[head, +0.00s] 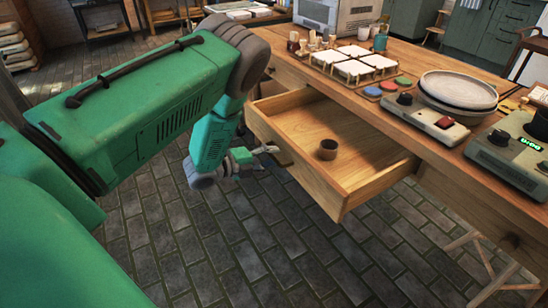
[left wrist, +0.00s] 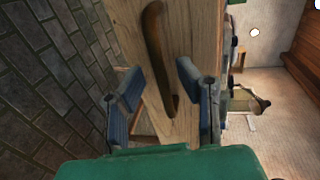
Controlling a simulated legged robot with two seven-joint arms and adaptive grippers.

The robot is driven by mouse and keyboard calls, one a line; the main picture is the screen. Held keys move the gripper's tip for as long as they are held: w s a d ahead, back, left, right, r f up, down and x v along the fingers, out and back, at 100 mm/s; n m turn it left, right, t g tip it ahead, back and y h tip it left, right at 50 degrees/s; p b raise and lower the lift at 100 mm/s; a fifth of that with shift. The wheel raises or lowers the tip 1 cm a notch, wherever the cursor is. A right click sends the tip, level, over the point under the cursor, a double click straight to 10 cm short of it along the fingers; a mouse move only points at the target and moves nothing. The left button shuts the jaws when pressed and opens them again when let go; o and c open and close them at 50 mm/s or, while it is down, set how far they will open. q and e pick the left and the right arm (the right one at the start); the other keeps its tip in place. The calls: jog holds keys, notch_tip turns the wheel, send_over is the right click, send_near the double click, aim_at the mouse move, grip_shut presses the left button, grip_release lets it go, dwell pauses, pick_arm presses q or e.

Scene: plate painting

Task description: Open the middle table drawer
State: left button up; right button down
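The wooden table drawer (head: 345,150) is pulled well out from under the table top, and its inside shows in the head view. My left gripper (head: 268,152) is low beside the drawer's outer front face. In the left wrist view the gripper's two blue fingers (left wrist: 160,98) are spread apart. The drawer's curved dark wooden handle (left wrist: 154,45) runs along the front panel (left wrist: 128,22), its lower part between the fingers in the picture. The fingers do not close on it. My right gripper is out of view.
Dark paved floor (head: 250,250) lies clear in front of the drawer.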

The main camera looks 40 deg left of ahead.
pick_arm(q)
jog(key=v, duration=1.1)
jog(key=shift+s, duration=0.1)
jog(key=shift+f, duration=0.1)
jog(key=s+d+f+n+g+y+p, duration=0.3)
jog(key=s+d+f+n+g+y, duration=0.35)
jog(key=n, duration=0.55)
jog(key=s+d+f+n+g, duration=0.1)
jog(key=s+d+n+g, duration=0.1)
jog(key=s, duration=0.4)
jog(key=s+d+n+g, duration=0.3)
jog(key=s+d+n, duration=0.1)
jog(key=s, duration=0.1)
jog(key=s+d+f+n+g+p, duration=0.1)
jog(key=s+d+n+g, duration=0.1)
jog(key=s, duration=0.4)
jog(key=shift+s+d+f+n, duration=0.3)
jog(key=shift+s+d+n, duration=0.1)
jog(key=shift+n, duration=0.5)
